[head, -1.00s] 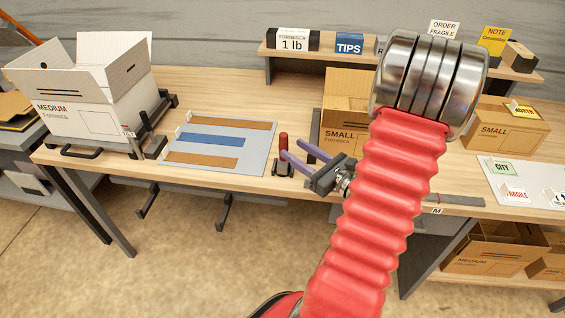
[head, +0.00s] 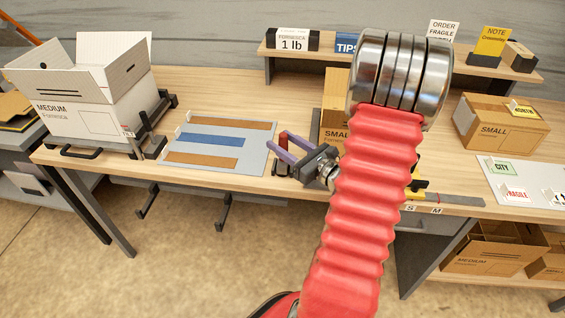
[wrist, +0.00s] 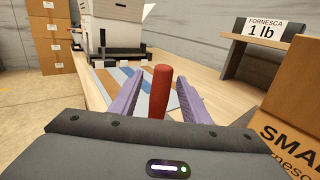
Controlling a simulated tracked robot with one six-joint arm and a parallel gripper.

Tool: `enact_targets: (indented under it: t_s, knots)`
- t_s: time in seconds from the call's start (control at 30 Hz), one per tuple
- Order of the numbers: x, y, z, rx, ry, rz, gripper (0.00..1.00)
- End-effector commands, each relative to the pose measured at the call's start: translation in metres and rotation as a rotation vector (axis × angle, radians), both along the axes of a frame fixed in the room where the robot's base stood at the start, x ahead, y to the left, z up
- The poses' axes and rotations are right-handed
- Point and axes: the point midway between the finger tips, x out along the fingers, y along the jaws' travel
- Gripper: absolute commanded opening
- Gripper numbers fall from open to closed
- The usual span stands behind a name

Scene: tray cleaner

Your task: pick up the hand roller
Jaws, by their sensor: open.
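The hand roller (wrist: 159,92) has an upright red handle. In the wrist view it stands between the two purple fingers of my gripper (wrist: 158,80), with a visible gap to the right finger and a narrower one to the left. In the head view my gripper (head: 279,139) is open at the bench's front part, right of the grey mat. Its fingers there largely cover the roller; only bits of red and the dark base show. The handle's lower end is hidden in the wrist view by the gripper body.
The grey mat (head: 259,140) with brown and blue strips lies left of the gripper. A white carton (head: 100,110) stands further left. A small brown box (head: 335,90) stands close behind the gripper, partly hidden by my arm. The bench's front edge is close below.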

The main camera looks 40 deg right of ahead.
Motion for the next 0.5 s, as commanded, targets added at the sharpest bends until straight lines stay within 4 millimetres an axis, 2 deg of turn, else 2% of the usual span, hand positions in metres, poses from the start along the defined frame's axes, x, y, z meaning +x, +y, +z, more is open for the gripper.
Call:
enact_targets:
  t_s: [0.23,0.5]
  knots:
    - [0.031,0.0,-0.001,-0.001,0.0,0.002,0.43]
    - [0.039,0.0,-0.001,0.0,0.001,0.0,0.43]
